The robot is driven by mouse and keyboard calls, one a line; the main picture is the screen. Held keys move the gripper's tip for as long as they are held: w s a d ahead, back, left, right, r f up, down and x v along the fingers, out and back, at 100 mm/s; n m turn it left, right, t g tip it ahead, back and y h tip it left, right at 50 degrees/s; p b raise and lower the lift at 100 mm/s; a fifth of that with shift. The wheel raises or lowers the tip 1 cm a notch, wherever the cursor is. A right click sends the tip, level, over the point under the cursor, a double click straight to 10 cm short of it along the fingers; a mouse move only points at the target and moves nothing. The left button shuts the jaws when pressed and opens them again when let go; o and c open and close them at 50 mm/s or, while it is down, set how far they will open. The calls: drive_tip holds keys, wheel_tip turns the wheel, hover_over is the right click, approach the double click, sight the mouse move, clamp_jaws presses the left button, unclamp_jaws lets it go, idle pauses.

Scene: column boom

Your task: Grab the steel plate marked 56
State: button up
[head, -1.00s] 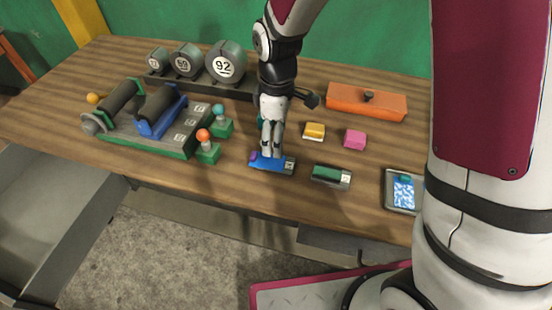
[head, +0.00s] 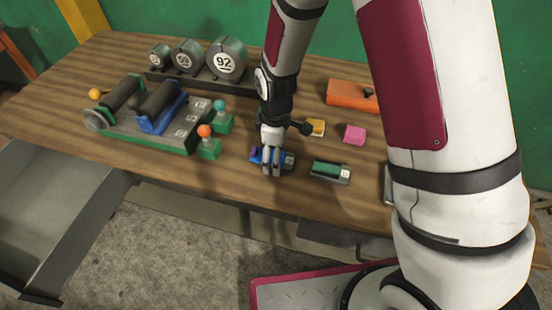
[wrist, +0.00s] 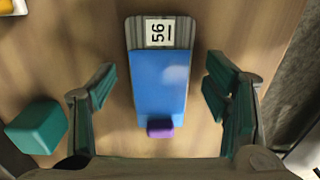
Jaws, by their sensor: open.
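The steel plate marked 56 (wrist: 183,33) lies flat on the table, its label at the top in the wrist view. A blue slab (wrist: 160,85) covers most of it, with a small purple piece (wrist: 160,129) at the near end. In the head view the blue slab (head: 256,157) shows partly behind my fingers, near the table's front edge. My gripper (wrist: 160,82) is open, one teal-padded finger on each side of the slab with a gap to both. In the head view my gripper (head: 271,168) points down over the plate. Whether the fingertips touch the table, I cannot tell.
A similar plate with a green slab (head: 326,170) lies to the right. A pink block (head: 355,134), a yellow block (head: 318,126) and a teal block (wrist: 36,127) lie nearby. A roller fixture (head: 150,120) with knobbed levers stands left, rolls marked 92 (head: 224,62) behind.

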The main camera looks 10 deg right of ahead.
clamp_jaws()
drive_tip(key=shift+r, duration=0.1)
